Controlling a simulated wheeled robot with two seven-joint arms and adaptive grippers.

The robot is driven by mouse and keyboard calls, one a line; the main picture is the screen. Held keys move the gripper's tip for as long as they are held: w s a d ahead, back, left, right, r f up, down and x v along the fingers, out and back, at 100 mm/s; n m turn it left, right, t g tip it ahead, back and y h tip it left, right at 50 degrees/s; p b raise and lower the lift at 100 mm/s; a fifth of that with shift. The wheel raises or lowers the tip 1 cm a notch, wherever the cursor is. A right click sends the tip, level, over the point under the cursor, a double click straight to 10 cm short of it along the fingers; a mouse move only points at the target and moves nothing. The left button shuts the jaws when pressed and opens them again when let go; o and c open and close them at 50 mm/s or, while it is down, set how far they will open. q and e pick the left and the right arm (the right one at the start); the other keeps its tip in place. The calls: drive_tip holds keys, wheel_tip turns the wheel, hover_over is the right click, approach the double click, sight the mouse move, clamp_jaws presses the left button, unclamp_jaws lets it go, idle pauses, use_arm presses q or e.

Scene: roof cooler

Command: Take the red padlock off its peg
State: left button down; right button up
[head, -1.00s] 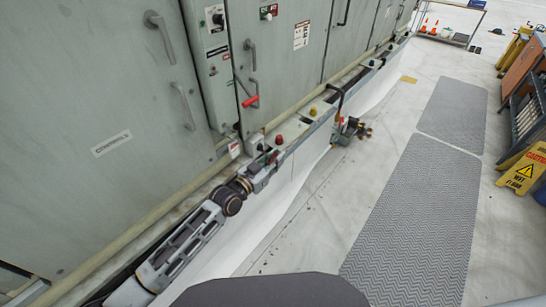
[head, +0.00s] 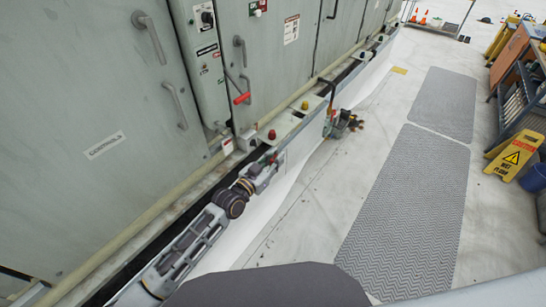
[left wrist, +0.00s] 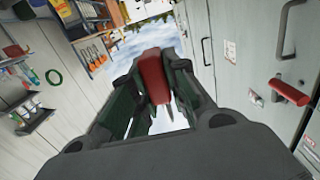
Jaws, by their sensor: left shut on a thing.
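My left gripper (head: 267,160) is beside the cabinet's lower ledge in the head view. In the left wrist view, its two dark green-padded fingers (left wrist: 153,90) are shut on a red padlock (left wrist: 153,72). The padlock lies between the fingers, with a pale, narrow part toward the palm. In the head view the held padlock is small and mostly hidden by the gripper. I cannot make out its peg, and the wrist view shows no peg touching it. My right gripper is not in view.
Grey cabinets (head: 100,105) line the left, with a red-gripped handle (head: 242,98). The matted floor (head: 410,195) is clear.

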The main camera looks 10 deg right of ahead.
use_arm(q)
drive_tip(key=shift+s+d+r+p, duration=0.1)
drive_tip(key=shift+s+d+p, duration=0.25)
drive_tip(key=shift+s+d, duration=0.1)
drive_tip(key=shift+s+d, duration=0.15)
idle(0.7)
drive_tip(key=shift+a+r+n+t+y, duration=0.2)
drive_tip(key=shift+a+n+t+y, duration=0.1)
drive_tip(key=shift+a, duration=0.3)
drive_tip(key=shift+a+r+n+t+y, duration=0.2)
drive_tip(key=shift+a+n, duration=0.1)
drive_tip(key=shift+a, duration=0.25)
drive_tip(key=s+a+f+n+t+y, duration=0.1)
drive_tip(key=s+a+f+n+y, duration=0.1)
drive_tip(key=a, duration=0.7)
drive_tip(key=s+a+f+n+t+y, duration=0.1)
drive_tip(key=s+a+f+n+y, duration=0.1)
drive_tip(key=a+y, duration=0.3)
drive_tip(key=s+a+f+n+t+y+b, duration=0.1)
drive_tip(key=s+a+f+n+y, duration=0.1)
drive_tip(key=a, duration=1.2)
drive_tip(key=shift+s+n+t+y, duration=0.45)
drive_tip(key=shift+n+y, duration=0.35)
drive_tip(key=shift+y, duration=0.2)
drive_tip(key=shift+f, duration=0.1)
